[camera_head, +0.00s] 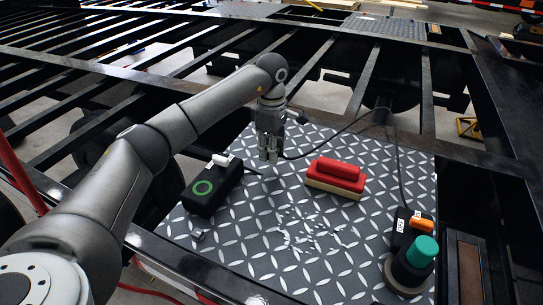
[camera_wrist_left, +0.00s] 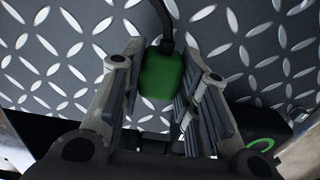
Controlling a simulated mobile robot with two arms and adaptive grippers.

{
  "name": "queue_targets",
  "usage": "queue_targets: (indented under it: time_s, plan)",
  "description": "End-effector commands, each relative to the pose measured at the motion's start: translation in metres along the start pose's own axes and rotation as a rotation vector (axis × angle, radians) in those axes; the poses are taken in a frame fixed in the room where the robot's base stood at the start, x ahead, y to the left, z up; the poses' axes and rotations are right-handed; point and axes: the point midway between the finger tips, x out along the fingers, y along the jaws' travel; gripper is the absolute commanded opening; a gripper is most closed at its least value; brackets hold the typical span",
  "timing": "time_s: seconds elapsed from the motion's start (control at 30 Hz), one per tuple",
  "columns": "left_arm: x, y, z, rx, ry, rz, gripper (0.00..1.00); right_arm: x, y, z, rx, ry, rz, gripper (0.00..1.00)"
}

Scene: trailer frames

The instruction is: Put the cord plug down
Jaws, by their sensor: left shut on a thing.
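My left gripper (camera_head: 268,158) is over the back left part of the diamond-plate surface (camera_head: 260,265). In the left wrist view, the green cord plug (camera_wrist_left: 162,76) sits between the gripper's two fingers, and the gripper is shut on it. A black cord (camera_wrist_left: 164,22) leaves the plug's far end. In the head view the fingers hide the plug, and the cord (camera_head: 335,134) runs from the gripper to the right and back. I cannot tell whether the plug touches the plate. My right gripper is not in view.
A black box with a green ring (camera_head: 205,203) stands left of the gripper. A red and beige block (camera_head: 336,177) lies to its right. The plate's middle holds only pale marks.

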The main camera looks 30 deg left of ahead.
Motion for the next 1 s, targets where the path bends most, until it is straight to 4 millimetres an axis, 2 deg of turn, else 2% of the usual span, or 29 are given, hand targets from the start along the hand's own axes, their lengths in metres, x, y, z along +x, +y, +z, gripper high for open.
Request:
queue_targets:
  time_s: [0.2,0.87,0.9,1.0]
  plan:
    - [0.028,-0.001,0.0,-0.001,0.0,-0.002,0.0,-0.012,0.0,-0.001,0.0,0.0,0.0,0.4]
    - [0.043,0.0,0.0,0.0,0.001,0.0,0.0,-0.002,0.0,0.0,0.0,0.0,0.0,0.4]
    - [0.042,0.0,0.0,0.0,0.0,0.0,0.32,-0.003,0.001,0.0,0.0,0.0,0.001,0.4]
    - [0.042,0.0,0.0,-0.001,0.0,0.0,0.45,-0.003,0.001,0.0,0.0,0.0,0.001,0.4]
